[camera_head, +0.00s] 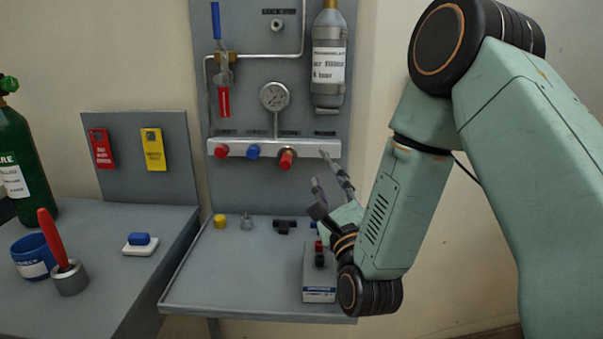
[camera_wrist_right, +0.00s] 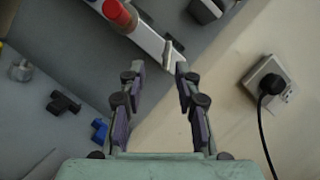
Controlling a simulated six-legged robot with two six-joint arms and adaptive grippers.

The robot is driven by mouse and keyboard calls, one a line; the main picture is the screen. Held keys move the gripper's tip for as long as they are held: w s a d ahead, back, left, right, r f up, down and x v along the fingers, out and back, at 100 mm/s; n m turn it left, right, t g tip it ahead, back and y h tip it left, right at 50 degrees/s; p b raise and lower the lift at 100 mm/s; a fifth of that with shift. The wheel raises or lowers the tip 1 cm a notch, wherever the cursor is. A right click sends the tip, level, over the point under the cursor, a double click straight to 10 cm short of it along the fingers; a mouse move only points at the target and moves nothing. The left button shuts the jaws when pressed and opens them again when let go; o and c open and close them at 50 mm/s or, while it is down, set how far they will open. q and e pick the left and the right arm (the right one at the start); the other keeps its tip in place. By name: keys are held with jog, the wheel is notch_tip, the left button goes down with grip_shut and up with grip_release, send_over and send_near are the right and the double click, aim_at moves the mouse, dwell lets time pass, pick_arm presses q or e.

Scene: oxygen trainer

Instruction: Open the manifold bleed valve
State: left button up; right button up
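The manifold (camera_head: 235,147) is a pale horizontal bar on the grey upright panel. It carries a red knob (camera_head: 221,151), a blue knob (camera_head: 253,151) and a larger red knob (camera_head: 287,159) towards its right. I cannot read which one is marked as the bleed valve. My right gripper (camera_head: 320,167) is just right of and below the larger red knob, apart from it. In the wrist view the right gripper (camera_wrist_right: 158,70) is open and empty, with the manifold's end (camera_wrist_right: 160,45) just beyond its fingertips. The larger red knob (camera_wrist_right: 117,12) is at the top, left of the fingers. My left gripper is out of view.
A gauge (camera_head: 274,97) and a grey cylinder (camera_head: 328,60) are mounted above the manifold. Small fittings (camera_head: 285,226) and a grey box (camera_head: 318,280) stand on the shelf below. A wall socket (camera_wrist_right: 268,82) with a black plug is to the right.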

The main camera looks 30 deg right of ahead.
aim_at(326, 157)
jog(key=shift+m, duration=0.6)
jog(key=x, duration=0.5)
jog(key=d+x, duration=0.1)
jog(key=x, duration=0.2)
jog(key=shift+s+r+b, duration=0.25)
jog(key=shift+b, duration=0.05)
jog(key=shift+a, duration=0.15)
jog(key=shift+c, duration=0.3)
grip_shut()
